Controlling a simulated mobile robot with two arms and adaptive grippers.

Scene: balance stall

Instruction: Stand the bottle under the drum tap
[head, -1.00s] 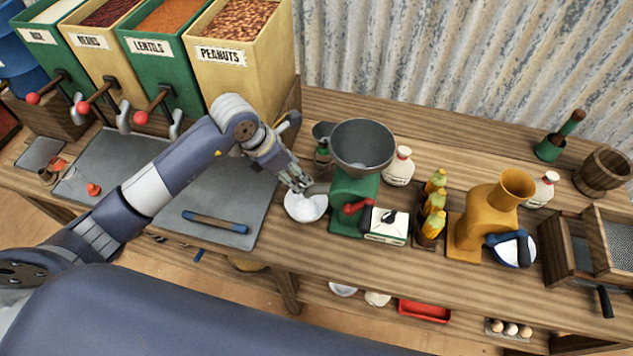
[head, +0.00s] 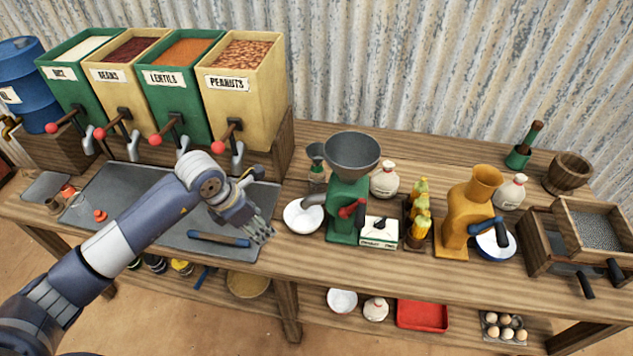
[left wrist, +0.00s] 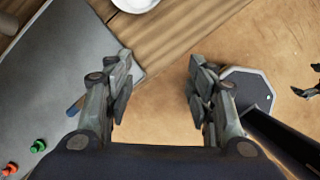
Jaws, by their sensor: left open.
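The blue drum (head: 22,92) stands at the far left in the head view. Its brass tap (head: 8,126) shows at the picture's left edge, partly cut off. A small dark green bottle (head: 317,174) with a grey funnel (head: 315,151) on top stands behind the green grinder, partly hidden by it; I take this to be the task's bottle. My left gripper (head: 264,232) is open and empty over the front of the counter, left of and nearer than the bottle. In the left wrist view its jaws (left wrist: 160,88) are apart with only counter edge and floor between them.
The green grinder (head: 346,208) and a white bowl (head: 304,217) stand in front of the bottle. Dispensers with red-knobbed levers (head: 218,147) line the back left. A grey mat (head: 150,205) holds a blue-handled tool (head: 219,239). Small coloured stoppers (head: 99,215) lie near its left end.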

